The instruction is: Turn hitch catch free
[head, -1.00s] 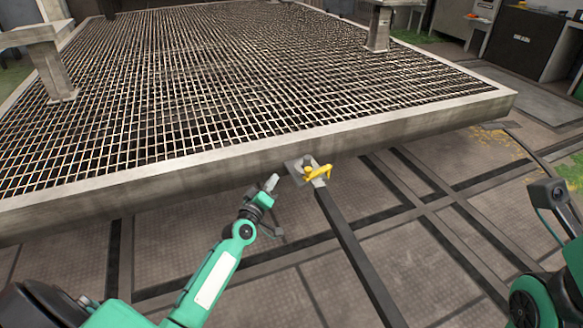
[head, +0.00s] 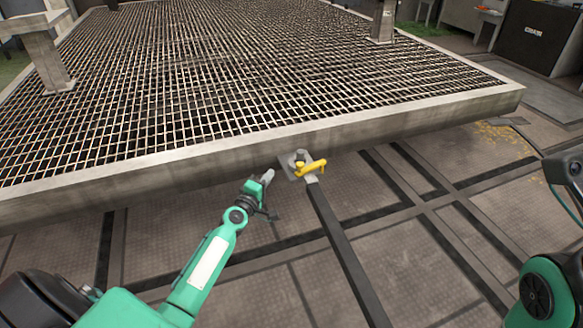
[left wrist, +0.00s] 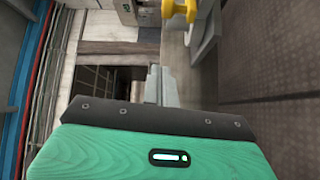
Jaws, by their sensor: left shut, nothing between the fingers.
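The yellow hitch catch (head: 310,168) sits on a small grey plate (head: 291,172) at the front edge of the turntable deck, at the head of a dark grey bar (head: 345,255). In the left wrist view the catch (left wrist: 180,12) shows at the top, partly cut off. My left gripper (head: 267,175) is shut and empty, a short way left of the catch and apart from it. Its fingers also show in the left wrist view (left wrist: 160,88), below and left of the catch. My right gripper is out of view; only part of my right arm shows at the right.
The large grated deck (head: 430,110) fills the back, with a raised pale rim and posts (head: 55,75) on it. The plated floor (head: 400,250) in front is crossed by dark strips. A black cabinet (head: 535,35) stands far right.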

